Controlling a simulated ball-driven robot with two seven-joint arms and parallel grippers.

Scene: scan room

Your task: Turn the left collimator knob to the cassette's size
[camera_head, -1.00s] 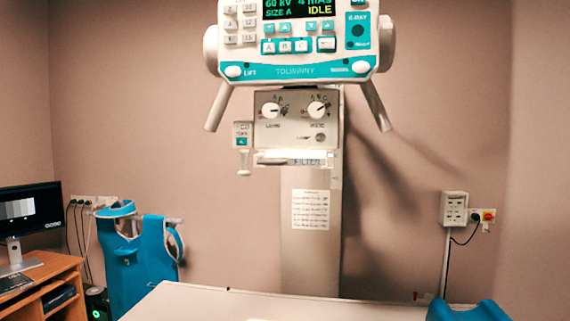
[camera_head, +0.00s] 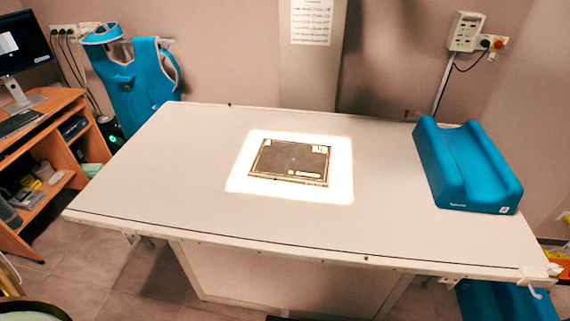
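The left collimator knob and the collimator panel are out of view now. Neither of my grippers shows.
A blue trough-shaped cushion (camera_head: 466,165) lies on the table's right end. A blue apron (camera_head: 130,70) hangs behind the table's left end. A wooden desk (camera_head: 45,150) with a monitor (camera_head: 22,45) stands at the left. A wall box (camera_head: 466,32) is at the back right.

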